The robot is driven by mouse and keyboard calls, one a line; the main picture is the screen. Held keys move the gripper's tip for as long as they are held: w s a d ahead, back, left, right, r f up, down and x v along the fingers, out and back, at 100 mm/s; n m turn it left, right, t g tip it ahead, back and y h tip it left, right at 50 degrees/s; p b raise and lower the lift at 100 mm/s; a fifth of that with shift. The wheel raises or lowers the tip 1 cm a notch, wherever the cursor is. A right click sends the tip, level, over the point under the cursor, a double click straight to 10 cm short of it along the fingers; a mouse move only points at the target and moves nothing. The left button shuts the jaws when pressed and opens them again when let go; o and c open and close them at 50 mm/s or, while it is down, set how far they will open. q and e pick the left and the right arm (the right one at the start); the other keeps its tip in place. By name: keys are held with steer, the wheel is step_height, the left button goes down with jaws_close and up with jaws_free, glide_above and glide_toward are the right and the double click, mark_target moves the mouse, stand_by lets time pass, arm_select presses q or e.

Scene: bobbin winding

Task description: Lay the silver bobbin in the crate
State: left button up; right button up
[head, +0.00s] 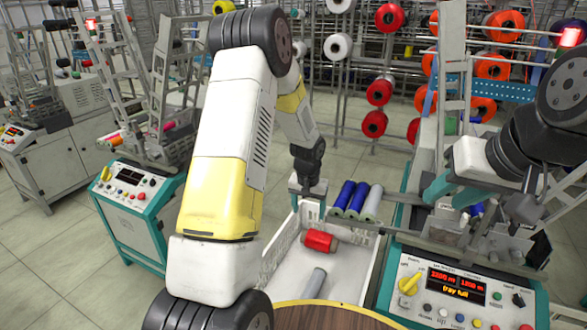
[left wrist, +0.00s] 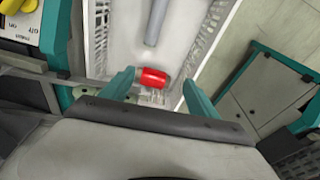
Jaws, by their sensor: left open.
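The white crate (head: 268,262) stands in front of me, and its mesh walls show in the left wrist view (left wrist: 203,45). A silver-grey bobbin (head: 314,284) lies on the crate floor near its front; it also shows in the left wrist view (left wrist: 156,20). A red bobbin (head: 320,241) lies farther back in the crate. My left gripper (head: 309,203) is open over the crate's far end. In the left wrist view, the red bobbin (left wrist: 153,77) appears between its spread teal fingers (left wrist: 159,79), with nothing gripped. My right gripper (head: 453,193) hangs over the machine at right, its teal fingers apart.
Two blue bobbins (head: 350,198) and another silver-grey one (head: 372,204) lie side by side just beyond the crate. A machine panel (head: 452,290) reading "tray full" stands right of the crate. A round wooden top (head: 325,317) is at the front. Yarn racks fill the back.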

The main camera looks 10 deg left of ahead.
arm_select(q)
steer(key=s+a+r+t, duration=0.1)
steer(key=s+r, duration=0.4)
steer(key=r, duration=0.6)
steer(key=s+a+r+t, duration=0.1)
steer(key=s+r, duration=0.5)
steer(key=r, duration=0.5)
steer(key=s+r+t+h, duration=0.1)
steer(key=s+r, duration=0.3)
steer(key=s, duration=0.4)
steer(key=s+d+r+t+h, duration=0.1)
steer(key=s+r, duration=0.3)
steer(key=s, duration=0.5)
steer(key=shift+r+n, duration=0.3)
